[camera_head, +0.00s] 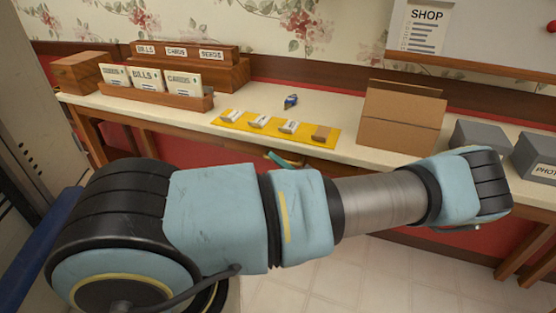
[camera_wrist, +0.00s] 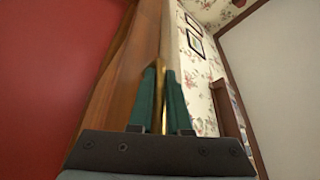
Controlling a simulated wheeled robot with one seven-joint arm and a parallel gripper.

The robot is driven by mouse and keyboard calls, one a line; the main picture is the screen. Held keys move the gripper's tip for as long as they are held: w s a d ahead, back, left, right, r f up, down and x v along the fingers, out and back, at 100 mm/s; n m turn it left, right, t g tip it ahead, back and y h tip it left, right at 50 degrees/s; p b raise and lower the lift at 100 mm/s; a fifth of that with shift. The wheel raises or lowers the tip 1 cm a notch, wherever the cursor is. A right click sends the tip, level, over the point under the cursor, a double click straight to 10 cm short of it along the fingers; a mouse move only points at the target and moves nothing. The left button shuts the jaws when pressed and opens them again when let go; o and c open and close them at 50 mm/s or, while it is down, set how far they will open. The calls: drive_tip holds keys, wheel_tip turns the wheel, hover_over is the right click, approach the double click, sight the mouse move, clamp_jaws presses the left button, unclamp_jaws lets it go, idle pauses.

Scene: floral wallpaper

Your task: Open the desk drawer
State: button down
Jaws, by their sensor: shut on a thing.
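The desk (camera_head: 366,154) runs along the wall, with a pale top and a wooden front. A strip of the wooden drawer front (camera_head: 322,164) shows under its edge, mostly hidden behind my arm. In the wrist view, the wooden front (camera_wrist: 135,75) fills the middle beside the pale desktop edge. My gripper (camera_wrist: 163,85) has its two green fingers at that front, closed around a thin brass-coloured handle (camera_wrist: 164,115). A fingertip shows above my arm in the head view. How far the drawer stands out cannot be told.
On the desktop are a yellow mat (camera_head: 263,133) with small labelled pieces, a small blue object (camera_head: 290,101), card holders (camera_head: 155,99), a cardboard box (camera_head: 400,120) and grey boxes (camera_head: 478,137). Tiled floor (camera_head: 330,280) lies below. A red panel (camera_wrist: 55,80) is beside the drawer front.

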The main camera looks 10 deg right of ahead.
drive_tip(key=s+a+p, duration=0.1)
drive_tip(key=s+a, duration=0.4)
drive_tip(key=s, duration=0.4)
drive_tip(key=s+a+p, duration=0.2)
drive_tip(key=s+a, duration=0.2)
drive_tip(key=s, duration=0.5)
drive_tip(key=shift+a, duration=0.4)
drive_tip(key=c, duration=0.9)
unclamp_jaws()
drive_tip(key=shift+o, duration=0.2)
drive_tip(key=b+v, duration=0.3)
drive_tip(key=v, duration=0.8)
drive_tip(key=shift+w, duration=0.1)
